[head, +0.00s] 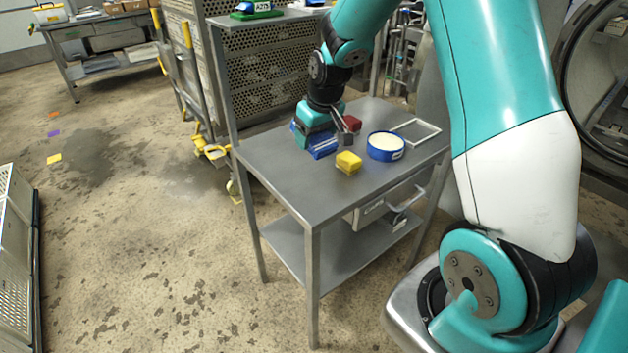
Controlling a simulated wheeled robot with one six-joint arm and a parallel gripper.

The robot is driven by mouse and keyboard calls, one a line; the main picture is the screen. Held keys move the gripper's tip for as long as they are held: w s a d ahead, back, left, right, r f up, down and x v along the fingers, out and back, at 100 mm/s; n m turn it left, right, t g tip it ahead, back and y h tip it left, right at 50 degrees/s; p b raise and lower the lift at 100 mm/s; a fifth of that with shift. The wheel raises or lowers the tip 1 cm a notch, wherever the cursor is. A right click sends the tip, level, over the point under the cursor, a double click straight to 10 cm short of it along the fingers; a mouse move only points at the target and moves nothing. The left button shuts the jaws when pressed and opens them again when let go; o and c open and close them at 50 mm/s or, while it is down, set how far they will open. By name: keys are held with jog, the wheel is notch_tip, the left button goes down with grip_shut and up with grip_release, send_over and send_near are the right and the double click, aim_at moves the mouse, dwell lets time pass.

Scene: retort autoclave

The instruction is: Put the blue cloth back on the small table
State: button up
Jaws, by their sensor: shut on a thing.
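The small table (285,188) is a grey metal table with a lower shelf, in the middle of the head view. My gripper (328,142) reaches down low over the left part of its top. The blue cloth (322,148) is a small folded bundle at my gripper, which is shut on it. The cloth is at about the height of the tabletop; I cannot tell whether it touches. The gripper partly hides it, and the grip itself is hard to make out.
A yellow folded piece (348,162), a red one (353,123), a blue round tub (386,146) and a white frame (418,130) lie close by on the table. A perforated metal rack (262,70) stands behind. The table's front left corner is clear.

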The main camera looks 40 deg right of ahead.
aim_at(314, 189)
notch_tip(314, 189, down, 14)
jog(key=shift+s+p, duration=0.1)
jog(key=shift+p, duration=0.35)
jog(key=shift+s+f, duration=0.1)
jog(key=shift+f, duration=0.05)
jog(key=o, duration=1.2)
jog(key=shift+a, duration=0.1)
